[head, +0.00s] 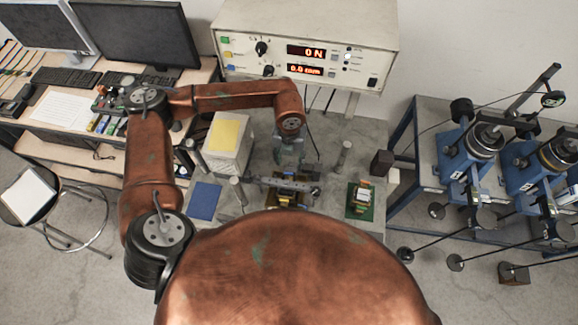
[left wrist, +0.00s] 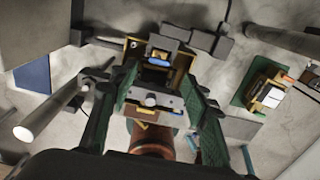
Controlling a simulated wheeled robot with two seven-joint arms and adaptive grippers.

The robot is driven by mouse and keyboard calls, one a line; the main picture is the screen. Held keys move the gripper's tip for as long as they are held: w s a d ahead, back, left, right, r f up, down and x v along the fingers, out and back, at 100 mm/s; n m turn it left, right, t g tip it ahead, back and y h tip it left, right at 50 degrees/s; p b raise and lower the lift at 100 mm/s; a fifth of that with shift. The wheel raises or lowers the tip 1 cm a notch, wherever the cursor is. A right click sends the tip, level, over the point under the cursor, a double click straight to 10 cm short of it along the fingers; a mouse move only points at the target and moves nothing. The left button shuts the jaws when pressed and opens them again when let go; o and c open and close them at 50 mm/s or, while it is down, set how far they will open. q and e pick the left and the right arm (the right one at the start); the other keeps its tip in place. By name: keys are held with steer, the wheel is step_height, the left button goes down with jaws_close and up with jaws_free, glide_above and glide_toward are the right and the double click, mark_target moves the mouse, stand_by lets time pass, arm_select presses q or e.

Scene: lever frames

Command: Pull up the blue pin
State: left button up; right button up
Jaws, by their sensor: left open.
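My left gripper (head: 289,158) hangs over the middle of the bench, above a small fixture (head: 287,198) with brass-coloured parts and a grey crossbar. In the left wrist view, the green fingers of my left gripper (left wrist: 160,82) are spread apart with the fixture (left wrist: 181,64) showing between and beyond them. A small blue piece (left wrist: 159,54) shows on the fixture between the fingers; it may be the blue pin, but it is too small to be sure. I see nothing held. My right gripper is in neither view.
A white meter box (head: 305,45) stands behind the bench. A yellow-topped block (head: 226,140) and a blue pad (head: 204,201) lie left of the fixture, a green board (head: 360,201) right of it. Upright grey posts (head: 343,156) stand nearby. Blue lever frames (head: 468,150) fill the right.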

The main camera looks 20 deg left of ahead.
arm_select(q)
steer(key=shift+r, duration=2.2)
